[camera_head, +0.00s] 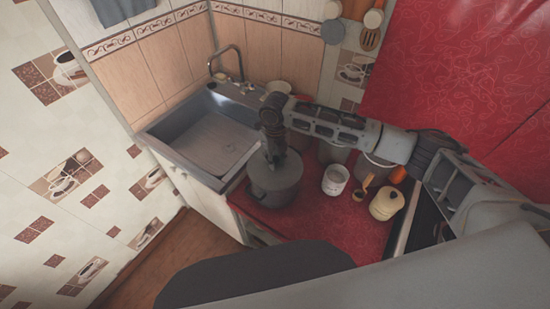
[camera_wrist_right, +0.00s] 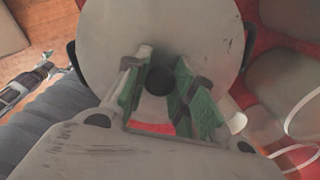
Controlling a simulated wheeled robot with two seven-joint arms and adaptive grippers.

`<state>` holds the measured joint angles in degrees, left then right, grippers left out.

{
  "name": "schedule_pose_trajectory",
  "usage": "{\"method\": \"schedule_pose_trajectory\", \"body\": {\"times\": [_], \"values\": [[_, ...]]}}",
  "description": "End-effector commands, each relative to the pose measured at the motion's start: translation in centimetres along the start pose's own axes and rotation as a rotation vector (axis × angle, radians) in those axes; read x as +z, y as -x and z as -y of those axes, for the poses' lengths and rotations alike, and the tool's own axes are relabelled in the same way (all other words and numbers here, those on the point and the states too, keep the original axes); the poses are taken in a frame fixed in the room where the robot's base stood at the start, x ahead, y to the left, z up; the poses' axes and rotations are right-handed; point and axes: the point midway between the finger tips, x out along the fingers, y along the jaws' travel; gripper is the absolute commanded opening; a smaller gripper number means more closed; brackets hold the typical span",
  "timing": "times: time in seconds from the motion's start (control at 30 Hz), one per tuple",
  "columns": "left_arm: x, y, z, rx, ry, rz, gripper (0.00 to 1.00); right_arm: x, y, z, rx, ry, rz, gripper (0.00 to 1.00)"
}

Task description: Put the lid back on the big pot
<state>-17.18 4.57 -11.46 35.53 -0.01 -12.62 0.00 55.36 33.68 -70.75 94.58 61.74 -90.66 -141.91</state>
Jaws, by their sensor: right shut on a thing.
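The big grey pot (camera_head: 276,188) stands on the red counter, right of the sink. Its round grey lid (camera_wrist_right: 205,30) with a dark knob (camera_wrist_right: 158,81) fills the upper middle of the right wrist view. My right gripper (camera_head: 274,158) points down over the pot. In the wrist view its green-padded fingers (camera_wrist_right: 160,95) are closed around the knob. Dark side handles show on both sides of the lid. I cannot tell whether the lid touches the rim. What looks like my left gripper (camera_wrist_right: 38,76) is small at the left of the wrist view, its jaws unclear.
A white mug (camera_head: 335,180) and a cream-yellow pot (camera_head: 386,203) stand right of the big pot. Grey vessels (camera_head: 332,153) stand behind the mug, under my right arm. The sink (camera_head: 210,142) is left of the pot. Red counter is bare in front of the mug.

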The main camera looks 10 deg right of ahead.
Motion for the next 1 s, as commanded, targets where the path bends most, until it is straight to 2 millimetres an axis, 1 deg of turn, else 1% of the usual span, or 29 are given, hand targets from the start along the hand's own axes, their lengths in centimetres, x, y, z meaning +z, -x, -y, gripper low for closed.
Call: {"method": "schedule_pose_trajectory", "body": {"times": [0.2,0.7,0.73,0.9,1.0], "values": [[-0.03,0.31,0.0,0.0,0.0,0.0,1.0,0.03,0.07,0.0,0.0,0.0,0.001,0.0],[-0.03,0.31,0.0,0.0,0.0,0.0,1.0,0.04,0.03,-0.01,0.0,0.0,0.001,0.0],[-0.03,0.31,0.0,0.0,0.0,0.0,1.0,0.04,0.03,-0.01,0.0,0.0,0.001,0.28],[-0.03,0.31,0.0,0.0,0.0,0.0,1.0,0.03,0.03,0.0,0.0,0.0,0.001,0.5],[-0.03,0.31,0.0,0.0,0.0,0.0,1.0,0.02,0.01,0.0,0.0,0.0,0.001,0.5]]}}
